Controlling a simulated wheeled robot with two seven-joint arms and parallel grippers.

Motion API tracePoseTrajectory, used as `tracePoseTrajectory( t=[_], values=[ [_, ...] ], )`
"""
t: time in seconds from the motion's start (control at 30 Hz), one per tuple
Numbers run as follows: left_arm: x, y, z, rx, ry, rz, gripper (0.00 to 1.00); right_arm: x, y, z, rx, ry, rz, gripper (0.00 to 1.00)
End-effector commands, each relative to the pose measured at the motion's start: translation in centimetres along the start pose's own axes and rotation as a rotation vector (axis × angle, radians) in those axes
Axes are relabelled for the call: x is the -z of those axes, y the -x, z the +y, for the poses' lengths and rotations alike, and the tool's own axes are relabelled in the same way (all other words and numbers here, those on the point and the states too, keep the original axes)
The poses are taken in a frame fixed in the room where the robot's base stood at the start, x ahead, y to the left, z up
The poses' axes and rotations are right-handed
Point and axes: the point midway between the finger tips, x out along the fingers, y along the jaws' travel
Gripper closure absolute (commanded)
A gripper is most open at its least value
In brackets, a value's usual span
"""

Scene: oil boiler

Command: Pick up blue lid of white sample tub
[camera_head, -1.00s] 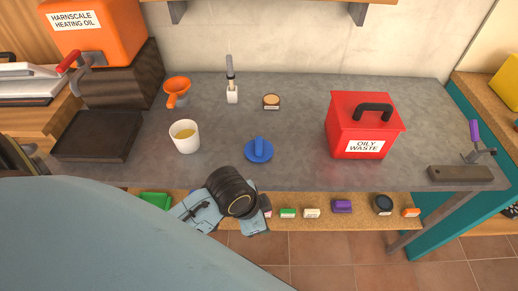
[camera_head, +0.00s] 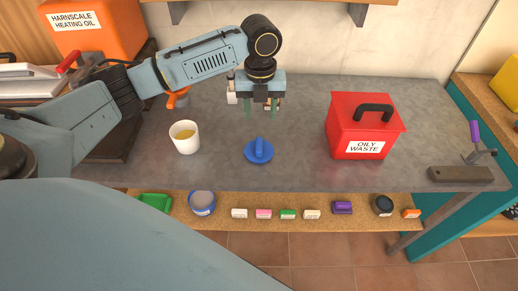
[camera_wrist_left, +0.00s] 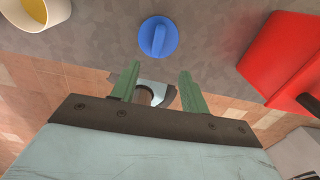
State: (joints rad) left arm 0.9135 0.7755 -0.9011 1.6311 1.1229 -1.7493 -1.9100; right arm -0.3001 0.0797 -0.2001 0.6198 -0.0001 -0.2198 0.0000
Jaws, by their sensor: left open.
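The blue lid (camera_head: 259,151), a round disc with a raised grip bar, lies on the grey bench; it also shows in the left wrist view (camera_wrist_left: 158,37). The white sample tub (camera_head: 185,137) stands open to its left with yellow liquid inside; part of it shows in the wrist view (camera_wrist_left: 38,12). My left gripper (camera_head: 261,112) points down above the bench, behind the lid in the head view. Its green fingers (camera_wrist_left: 155,85) are apart with nothing between them, and the lid lies beyond their tips. My right gripper is not in view.
A red oily waste bin (camera_head: 365,126) stands right of the lid. An orange funnel (camera_head: 178,98) is partly hidden behind my left arm. A clamp stand (camera_head: 462,172) is at the far right. A lower shelf (camera_head: 325,203) holds several small items. The bench around the lid is clear.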

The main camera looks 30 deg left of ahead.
Motion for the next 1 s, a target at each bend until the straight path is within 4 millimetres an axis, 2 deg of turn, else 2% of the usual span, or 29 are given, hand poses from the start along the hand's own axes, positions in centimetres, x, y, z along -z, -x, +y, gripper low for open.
tracePoseTrajectory(
  t=[0.07, 0.13, 0.43, 0.77, 1.0],
  values=[
    [-0.4, 0.1, 0.3, -0.006, -0.018, 0.001, 0.55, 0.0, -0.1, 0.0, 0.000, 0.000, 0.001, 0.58],
    [-0.5, -0.7, 0.4, -0.008, -0.024, 0.005, 0.55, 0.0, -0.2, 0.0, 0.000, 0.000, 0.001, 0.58],
    [-0.4, -6.2, 0.4, -0.007, -0.024, 0.005, 0.55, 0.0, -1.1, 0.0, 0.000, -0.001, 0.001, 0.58],
    [-0.3, -8.5, 0.4, -0.005, -0.024, 0.003, 0.55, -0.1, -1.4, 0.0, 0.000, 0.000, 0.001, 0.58],
    [-0.1, -12.1, 0.4, -0.007, -0.023, 0.003, 0.55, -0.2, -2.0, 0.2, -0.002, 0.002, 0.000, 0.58]
  ],
)
